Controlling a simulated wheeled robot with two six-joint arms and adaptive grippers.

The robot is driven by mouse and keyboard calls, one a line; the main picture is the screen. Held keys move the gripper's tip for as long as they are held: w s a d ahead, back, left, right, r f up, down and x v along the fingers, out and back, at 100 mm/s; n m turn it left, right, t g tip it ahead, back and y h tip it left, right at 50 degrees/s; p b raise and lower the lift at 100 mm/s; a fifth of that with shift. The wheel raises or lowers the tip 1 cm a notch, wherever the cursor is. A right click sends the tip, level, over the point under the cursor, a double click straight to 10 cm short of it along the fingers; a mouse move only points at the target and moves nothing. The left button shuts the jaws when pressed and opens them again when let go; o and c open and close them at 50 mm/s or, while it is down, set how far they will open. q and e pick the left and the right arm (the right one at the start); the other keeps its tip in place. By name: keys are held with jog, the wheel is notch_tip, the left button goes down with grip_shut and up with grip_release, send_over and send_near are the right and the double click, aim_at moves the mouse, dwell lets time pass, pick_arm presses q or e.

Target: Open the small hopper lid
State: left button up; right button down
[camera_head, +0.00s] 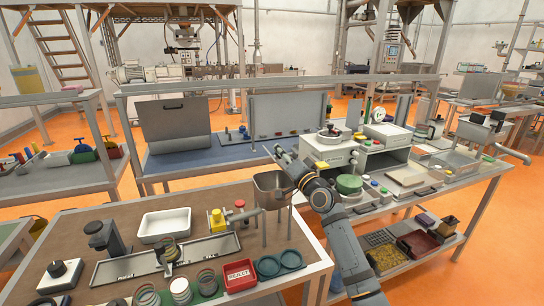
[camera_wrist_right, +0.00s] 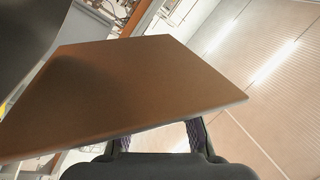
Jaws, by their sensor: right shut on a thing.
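The small hopper (camera_head: 270,188) is a grey metal funnel on thin legs at the right end of the wooden-topped bench. My right arm reaches up from the bottom, and my right gripper (camera_head: 283,156) is at the hopper's upper right, by its rim. In the right wrist view a flat brown panel, seemingly the lid (camera_wrist_right: 140,85), fills the middle, with its near edge at the fingers of my right gripper (camera_wrist_right: 158,138). The gripper is shut on that edge. The lid cannot be made out clearly in the head view. My left gripper is not in view.
The bench holds a white tray (camera_head: 164,225), a red REJECT box (camera_head: 239,275), a yellow-topped button post (camera_head: 217,219), springs and teal rings (camera_head: 268,267). A white cabinet (camera_head: 340,158) and green disc (camera_head: 348,184) stand on the bench behind my right arm.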

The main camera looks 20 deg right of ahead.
jog(key=d+m, duration=0.1)
jog(key=m, duration=0.1)
jog(key=d+m+h+p, duration=0.1)
jog(key=shift+d+m+t, duration=0.25)
jog(key=shift+m+t, duration=0.15)
jog(key=shift+s+d+f+m+h+p, duration=0.15)
jog(key=shift+d+m+h+p, duration=0.6)
jog(key=shift+m, duration=0.6)
jog(key=shift+w+d+f+m+h+p, duration=0.15)
jog(key=shift+d+m+h+p, duration=0.25)
jog(key=shift+d+m, duration=0.8)
jog(key=shift+s+d+f+m+h+p, duration=0.15)
jog(key=shift+d+m+h+p, duration=0.45)
jog(key=shift+m, duration=0.95)
jog(key=shift+f, duration=0.1)
jog(key=c, duration=1.1)
grip_release()
jog(key=shift+r+t, duration=0.2)
jog(key=shift+t, duration=0.1)
jog(key=shift+c, duration=0.2)
jog(key=shift+r, duration=0.1)
